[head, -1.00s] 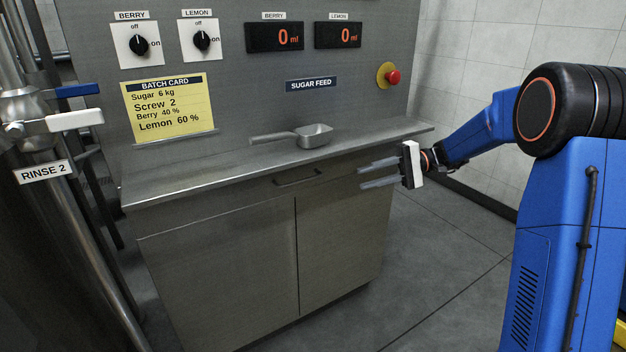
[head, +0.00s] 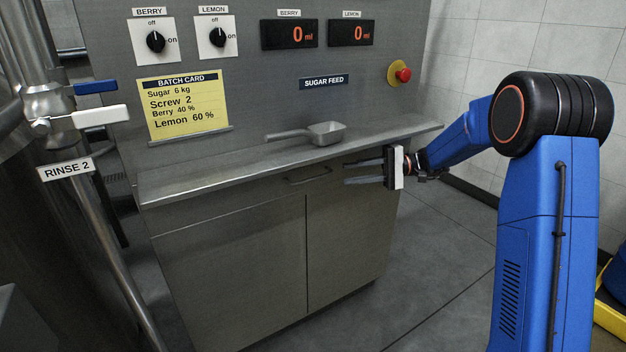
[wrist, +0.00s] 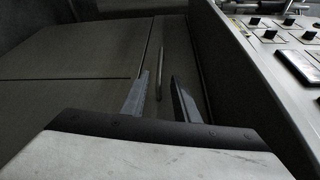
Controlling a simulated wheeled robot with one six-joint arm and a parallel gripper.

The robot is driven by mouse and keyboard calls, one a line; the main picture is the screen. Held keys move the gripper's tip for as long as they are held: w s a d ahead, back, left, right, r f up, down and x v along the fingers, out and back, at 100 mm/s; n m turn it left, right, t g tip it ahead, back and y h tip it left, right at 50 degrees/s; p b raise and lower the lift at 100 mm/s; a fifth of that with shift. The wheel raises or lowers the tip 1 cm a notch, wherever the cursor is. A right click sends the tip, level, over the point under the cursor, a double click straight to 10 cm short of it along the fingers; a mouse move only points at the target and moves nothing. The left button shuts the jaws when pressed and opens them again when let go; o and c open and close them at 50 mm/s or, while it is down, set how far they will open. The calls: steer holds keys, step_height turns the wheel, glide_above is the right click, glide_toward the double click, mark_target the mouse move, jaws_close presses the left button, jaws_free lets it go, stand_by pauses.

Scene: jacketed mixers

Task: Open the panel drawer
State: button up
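The panel drawer (head: 262,196) is a shallow grey front under the counter and looks closed. Its bar handle (head: 308,177) sits near the middle of the front. In the wrist view the handle (wrist: 160,75) appears as a thin bar ahead of my fingers. My gripper (head: 346,173) is open and empty, to the right of the handle and apart from it, with its fingers pointing toward it. In the wrist view, my gripper (wrist: 158,85) shows a clear gap between its two fingers, and the handle lines up with that gap.
A metal scoop (head: 322,134) lies on the counter (head: 225,169) above the drawer. Cabinet doors (head: 235,270) are below. A red stop button (head: 403,75) is on the panel at right. Pipes with a RINSE 2 label (head: 66,168) stand at left. Floor is clear in front.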

mark_target(313, 178)
steer(key=x, duration=1.2)
steer(key=shift+c, duration=0.7)
jaws_close()
